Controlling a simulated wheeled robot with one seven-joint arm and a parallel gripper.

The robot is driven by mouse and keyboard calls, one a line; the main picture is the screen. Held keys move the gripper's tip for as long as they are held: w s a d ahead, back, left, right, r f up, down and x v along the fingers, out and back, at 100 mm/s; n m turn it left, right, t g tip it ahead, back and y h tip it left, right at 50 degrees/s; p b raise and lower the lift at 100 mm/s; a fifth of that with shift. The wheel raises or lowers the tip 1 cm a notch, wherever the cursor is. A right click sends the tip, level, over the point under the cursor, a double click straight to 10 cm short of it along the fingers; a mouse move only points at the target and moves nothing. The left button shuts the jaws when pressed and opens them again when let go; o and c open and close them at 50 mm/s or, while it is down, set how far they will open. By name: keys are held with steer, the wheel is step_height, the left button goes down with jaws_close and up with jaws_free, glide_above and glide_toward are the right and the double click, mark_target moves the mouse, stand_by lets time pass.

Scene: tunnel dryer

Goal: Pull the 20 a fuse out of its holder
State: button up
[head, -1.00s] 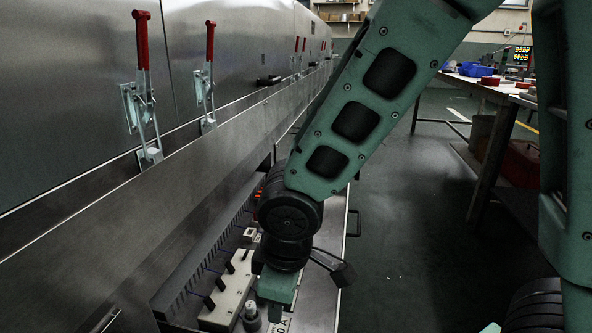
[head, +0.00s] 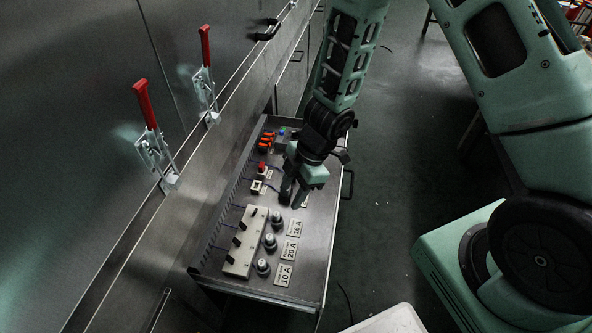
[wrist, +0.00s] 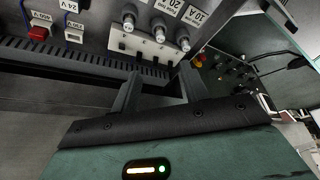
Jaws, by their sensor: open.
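The 20 A fuse (head: 269,241) is a dark, round-capped knob in its holder on the panel, the middle of three in a row, beside its "20 A" label (head: 290,250). In the wrist view it is the middle fuse (wrist: 158,33). The 16 A fuse (head: 275,218) and 10 A fuse (head: 262,267) stand either side, also seated. My gripper (head: 293,194) is open and empty, above the panel beyond the 16 A fuse and apart from the 20 A fuse. In the wrist view its two fingers (wrist: 158,82) are spread with nothing between them.
A white switch block (head: 244,242) with dark levers stands close left of the fuses. A red button (head: 262,168) and orange parts (head: 266,141) lie farther along. Red-handled clamps (head: 146,104) line the dryer wall at left.

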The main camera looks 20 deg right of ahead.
mark_target(271, 236)
steer(key=b+x, duration=1.3)
steer(key=x, duration=0.4)
steer(key=shift+a+f, duration=0.1)
steer(key=shift+f, duration=0.05)
jaws_close()
